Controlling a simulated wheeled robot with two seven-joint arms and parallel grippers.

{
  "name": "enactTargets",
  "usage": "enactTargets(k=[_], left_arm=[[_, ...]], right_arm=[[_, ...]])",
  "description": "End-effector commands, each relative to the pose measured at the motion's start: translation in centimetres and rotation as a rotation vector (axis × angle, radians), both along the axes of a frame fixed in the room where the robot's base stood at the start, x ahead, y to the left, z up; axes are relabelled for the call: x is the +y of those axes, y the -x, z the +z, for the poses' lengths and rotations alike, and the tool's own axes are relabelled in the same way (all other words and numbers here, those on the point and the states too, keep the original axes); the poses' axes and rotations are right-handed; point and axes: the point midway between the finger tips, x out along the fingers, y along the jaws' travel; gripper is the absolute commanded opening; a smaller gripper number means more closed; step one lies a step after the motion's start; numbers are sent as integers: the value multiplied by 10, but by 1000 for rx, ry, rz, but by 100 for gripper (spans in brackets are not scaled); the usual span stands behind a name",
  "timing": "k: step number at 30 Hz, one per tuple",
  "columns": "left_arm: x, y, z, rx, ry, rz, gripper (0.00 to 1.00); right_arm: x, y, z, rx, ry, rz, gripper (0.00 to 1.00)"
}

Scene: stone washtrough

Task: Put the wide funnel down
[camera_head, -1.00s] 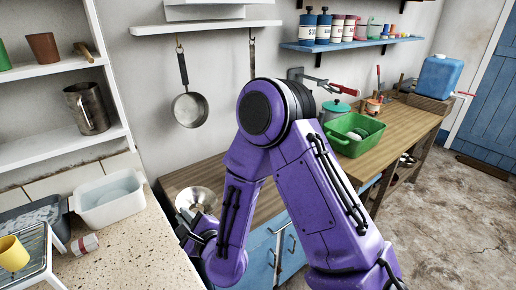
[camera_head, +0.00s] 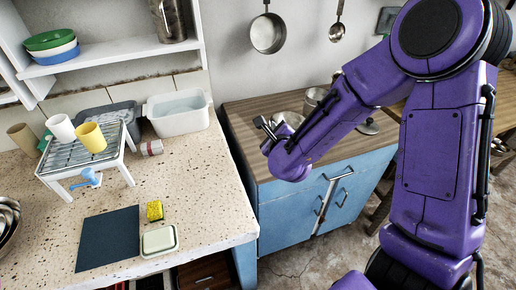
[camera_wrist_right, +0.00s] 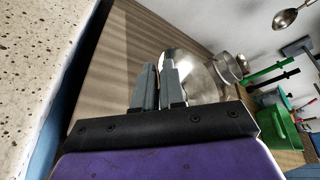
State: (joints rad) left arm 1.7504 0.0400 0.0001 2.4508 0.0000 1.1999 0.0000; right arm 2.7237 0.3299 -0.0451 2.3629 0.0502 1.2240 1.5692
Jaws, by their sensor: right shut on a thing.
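The wide funnel (camera_head: 289,119) is a shiny steel cone over the near left part of the wooden counter top. My right gripper (camera_head: 265,130) is at its left side, with the arm reaching in from the right. In the right wrist view the jaws of my right gripper (camera_wrist_right: 158,75) are close together on the edge of the wide funnel (camera_wrist_right: 190,66), whose bowl shows behind and right of the fingers. I cannot tell whether the funnel touches the wood. My left gripper is not in view.
The wooden counter (camera_head: 244,112) has bare wood left of the funnel. The speckled stone counter (camera_head: 190,200) adjoins on the left, with a rack (camera_head: 75,155) and a white basin (camera_head: 178,117).

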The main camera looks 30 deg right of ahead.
Motion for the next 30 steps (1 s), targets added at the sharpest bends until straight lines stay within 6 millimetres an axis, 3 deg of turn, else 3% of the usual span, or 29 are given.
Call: enactTargets(k=[3,7,15,20,29,30], left_arm=[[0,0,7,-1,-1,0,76],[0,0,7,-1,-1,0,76],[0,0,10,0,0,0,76],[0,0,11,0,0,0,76],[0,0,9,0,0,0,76],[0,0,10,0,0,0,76]], right_arm=[[3,-24,-10,3,4,2,0],[5,-44,-37,4,4,1,0],[9,-71,-71,1,1,1,0],[8,-70,-96,1,2,1,0],[8,-70,-99,-2,0,0,0],[8,-70,-99,-2,0,0,22]])
